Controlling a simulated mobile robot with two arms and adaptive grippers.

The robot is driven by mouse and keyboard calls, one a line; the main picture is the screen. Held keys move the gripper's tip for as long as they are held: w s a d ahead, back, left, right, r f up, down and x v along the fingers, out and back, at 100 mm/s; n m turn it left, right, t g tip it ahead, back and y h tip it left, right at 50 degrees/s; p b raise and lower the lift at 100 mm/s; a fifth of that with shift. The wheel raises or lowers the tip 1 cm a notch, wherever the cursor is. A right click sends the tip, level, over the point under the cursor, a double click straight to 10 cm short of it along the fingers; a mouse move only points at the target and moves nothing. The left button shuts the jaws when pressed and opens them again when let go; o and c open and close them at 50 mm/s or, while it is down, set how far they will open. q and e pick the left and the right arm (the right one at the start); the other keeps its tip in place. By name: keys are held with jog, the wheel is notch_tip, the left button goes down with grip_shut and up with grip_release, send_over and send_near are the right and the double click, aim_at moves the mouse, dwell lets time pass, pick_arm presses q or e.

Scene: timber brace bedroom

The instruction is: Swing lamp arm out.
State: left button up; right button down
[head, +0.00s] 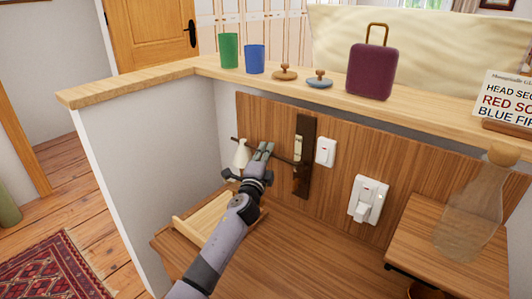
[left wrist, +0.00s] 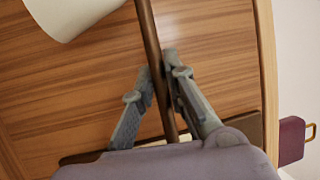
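The wall lamp has a cream shade (head: 241,155) at the left end of a thin dark arm (head: 280,157). The arm runs to a dark upright mounting plate (head: 304,150) on the wood panel. My left gripper (head: 264,150) is at the arm between shade and plate. In the left wrist view the dark rod (left wrist: 148,30) passes between the two fingertips (left wrist: 158,75), which close in on it from both sides; the shade (left wrist: 70,12) is at the top left. My fingers hide part of the arm in the head view. My right gripper is not in view.
Above is a wooden ledge (head: 150,82) with a green cup (head: 229,50), a blue cup (head: 254,59), two knobbed discs, a purple case (head: 371,72) and a sign (head: 507,100). Wall switches (head: 325,152) are right of the plate. A translucent bottle shape (head: 470,215) stands at right.

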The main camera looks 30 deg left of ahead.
pick_arm(q)
grip_shut()
dwell(0.4)
jog(key=shift+f, duration=0.1)
